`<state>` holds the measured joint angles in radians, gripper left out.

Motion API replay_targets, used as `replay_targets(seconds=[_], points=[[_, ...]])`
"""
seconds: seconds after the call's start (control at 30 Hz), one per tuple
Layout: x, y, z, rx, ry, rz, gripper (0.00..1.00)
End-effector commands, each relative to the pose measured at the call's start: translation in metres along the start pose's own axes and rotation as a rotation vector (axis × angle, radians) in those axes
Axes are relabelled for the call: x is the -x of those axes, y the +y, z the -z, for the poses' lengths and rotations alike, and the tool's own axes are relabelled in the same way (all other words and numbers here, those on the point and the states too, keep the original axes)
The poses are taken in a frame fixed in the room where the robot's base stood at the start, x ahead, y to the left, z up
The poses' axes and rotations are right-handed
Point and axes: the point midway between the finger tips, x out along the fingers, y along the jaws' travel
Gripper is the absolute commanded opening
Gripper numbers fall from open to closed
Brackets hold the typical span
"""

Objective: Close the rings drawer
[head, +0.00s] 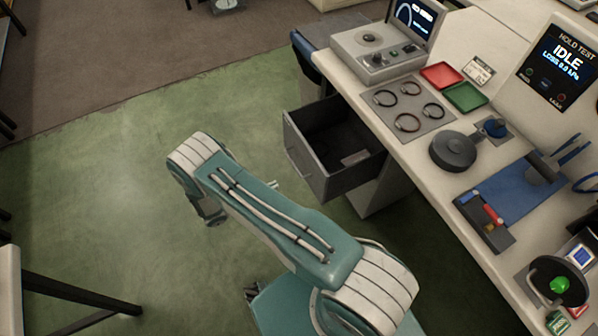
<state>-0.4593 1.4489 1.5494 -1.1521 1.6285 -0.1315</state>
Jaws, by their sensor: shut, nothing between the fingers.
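A dark grey drawer (305,157) stands pulled out from under the near-left side of the white bench, below a grey plate (408,108) with several rings on it. Its handle is on the front panel, facing left. Its inside looks empty but for a small pale patch near the right wall. I cannot read any label naming it. My teal and white arm lies folded in front, its elbow left of the drawer with floor between them. My gripper cannot be made out; the arm hides the parts beneath it.
The bench (440,190) bears a grey instrument (378,50), red (441,75) and green (465,97) trays, a black round device (453,151) and a blue mat (515,190). A dark-legged table (80,293) stands at lower left. The green floor left of the drawer is clear.

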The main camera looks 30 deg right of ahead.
Motion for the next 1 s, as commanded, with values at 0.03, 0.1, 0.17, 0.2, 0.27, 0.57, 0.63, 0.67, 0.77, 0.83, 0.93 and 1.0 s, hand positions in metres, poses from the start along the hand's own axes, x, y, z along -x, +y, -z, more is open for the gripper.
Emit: replay_targets(seconds=[0.03, 0.1, 0.17, 0.2, 0.27, 0.57, 0.63, 0.67, 0.77, 0.83, 0.93, 1.0], points=[[-0.005, 0.0, 0.0, 0.0, 0.0, 0.002, 0.0], [-0.014, 0.0, -0.001, 0.0, 0.0, 0.005, 0.0], [-0.024, 0.0, -0.001, 0.0, -0.001, 0.005, 0.0], [-0.031, -0.001, -0.001, 0.001, -0.001, 0.007, 0.0], [-0.042, -0.001, -0.001, 0.001, -0.001, 0.006, 0.0], [-0.097, -0.001, -0.001, -0.001, -0.002, 0.007, 0.0], [-0.109, -0.001, -0.001, -0.001, -0.001, 0.007, 0.0], [-0.114, -0.001, -0.001, -0.001, -0.001, 0.007, 0.0], [-0.126, -0.001, -0.001, -0.001, -0.001, 0.005, 0.0], [-0.132, -0.001, -0.001, -0.001, -0.001, 0.004, 0.0], [-0.136, 0.0, -0.001, -0.001, -0.001, 0.003, 0.0], [-0.136, 0.0, -0.001, -0.001, -0.001, 0.003, 0.0]])
